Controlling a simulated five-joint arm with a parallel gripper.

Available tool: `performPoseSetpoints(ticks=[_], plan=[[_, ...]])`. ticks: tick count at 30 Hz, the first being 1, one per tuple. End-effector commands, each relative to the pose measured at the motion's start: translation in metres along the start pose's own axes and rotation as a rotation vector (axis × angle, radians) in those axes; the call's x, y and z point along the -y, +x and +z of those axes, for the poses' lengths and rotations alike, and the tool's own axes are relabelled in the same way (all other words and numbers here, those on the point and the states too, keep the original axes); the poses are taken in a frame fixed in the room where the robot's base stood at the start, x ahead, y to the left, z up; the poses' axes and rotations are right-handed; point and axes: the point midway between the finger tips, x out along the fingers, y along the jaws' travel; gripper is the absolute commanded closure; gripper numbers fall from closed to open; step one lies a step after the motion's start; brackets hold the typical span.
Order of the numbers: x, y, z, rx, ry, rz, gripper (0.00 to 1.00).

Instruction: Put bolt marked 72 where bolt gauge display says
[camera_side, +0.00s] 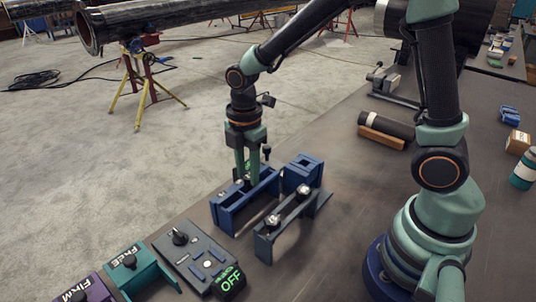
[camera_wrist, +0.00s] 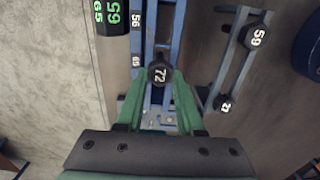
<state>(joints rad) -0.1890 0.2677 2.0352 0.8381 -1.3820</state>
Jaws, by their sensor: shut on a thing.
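My gripper (camera_side: 252,180) is shut on the bolt marked 72 (camera_wrist: 159,73), whose dark head shows between the green fingers in the wrist view. It is over the blue rack (camera_side: 228,214), which also shows below the bolt in the wrist view. White labels, which look like 56 (camera_wrist: 136,19) and 69 (camera_wrist: 136,61), run along the rack. How far the bolt sits in the rack is hidden. A dark display (camera_wrist: 113,18) at the upper left carries green digits that look like a large 59 and a small 65, turned sideways.
A second rack (camera_side: 265,246) holds bolts marked 59 (camera_wrist: 257,36) and 27 (camera_wrist: 222,103). A blue block (camera_side: 302,172) stands close by. A panel reading OFF (camera_side: 230,279) and labelled holders (camera_side: 135,266) are at the front left. Bare table lies right of the racks.

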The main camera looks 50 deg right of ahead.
Motion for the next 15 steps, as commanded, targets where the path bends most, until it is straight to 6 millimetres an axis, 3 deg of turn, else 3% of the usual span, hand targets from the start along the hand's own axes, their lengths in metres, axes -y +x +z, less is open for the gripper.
performPoseSetpoints(ticks=[15], plan=[[0.0002, 0.0094, 0.0, 0.0, 0.0, 0.0, 1.0]])
